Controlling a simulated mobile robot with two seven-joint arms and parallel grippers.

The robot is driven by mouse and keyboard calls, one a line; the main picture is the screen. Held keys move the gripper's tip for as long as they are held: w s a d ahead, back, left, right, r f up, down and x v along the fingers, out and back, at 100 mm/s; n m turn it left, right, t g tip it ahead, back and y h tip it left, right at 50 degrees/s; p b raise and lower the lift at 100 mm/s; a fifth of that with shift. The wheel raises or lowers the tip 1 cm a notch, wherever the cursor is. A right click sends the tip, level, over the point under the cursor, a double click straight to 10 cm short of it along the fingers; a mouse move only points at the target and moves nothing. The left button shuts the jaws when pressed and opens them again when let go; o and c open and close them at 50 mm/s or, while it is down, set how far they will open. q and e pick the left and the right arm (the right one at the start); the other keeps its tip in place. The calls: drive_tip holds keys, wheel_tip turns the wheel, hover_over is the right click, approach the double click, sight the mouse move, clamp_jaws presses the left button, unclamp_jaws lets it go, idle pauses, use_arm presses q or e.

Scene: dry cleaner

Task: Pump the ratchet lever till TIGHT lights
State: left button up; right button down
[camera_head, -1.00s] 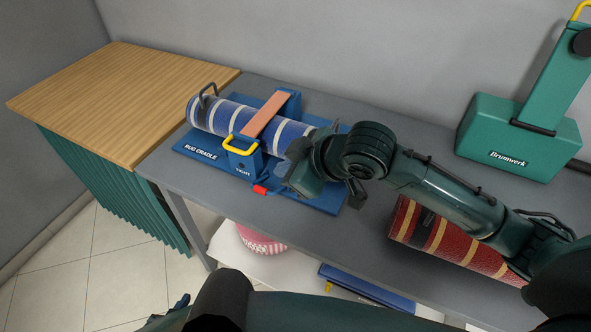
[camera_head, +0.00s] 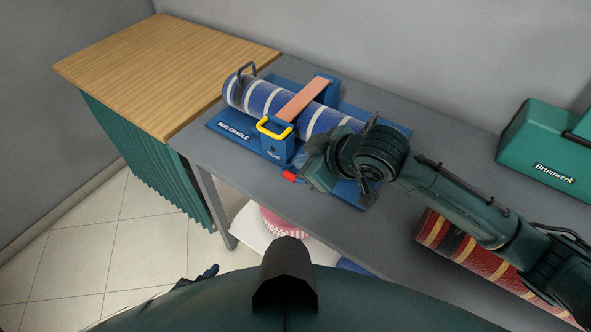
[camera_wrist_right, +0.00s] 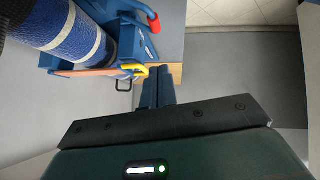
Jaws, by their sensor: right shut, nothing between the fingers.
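The blue rug cradle (camera_head: 232,131) lies on the grey bench and holds a blue, white-striped rolled rug (camera_head: 262,98) under an orange strap (camera_head: 303,100). At its front is a blue ratchet block with a yellow handle (camera_head: 274,127), also in the right wrist view (camera_wrist_right: 143,72). Small TIGHT lettering (camera_head: 273,155) is on the block; I cannot tell whether it is lit. A red-tipped lever (camera_head: 290,176) sticks out beside it. My right gripper (camera_wrist_right: 158,80) is shut and empty, close to the yellow handle; its fingertips are unclear in the head view. I cannot make out my left gripper.
A wooden-topped counter (camera_head: 160,70) with a green curtain stands left of the bench (camera_head: 215,160). A red striped rolled rug (camera_head: 468,245) lies at the right, below my arm. A pink container (camera_head: 285,222) is under the bench.

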sight(287, 172)
drive_tip(key=w+f, duration=0.1)
drive_tip(key=f, duration=0.1)
drive_tip(key=w+a+f, duration=0.1)
drive_tip(key=f, duration=0.1)
drive_tip(key=w+f, duration=0.1)
drive_tip(key=f, duration=0.2)
drive_tip(key=shift+a+f, duration=0.1)
drive_tip(key=shift+a, duration=0.3)
drive_tip(key=shift+w+f, duration=0.1)
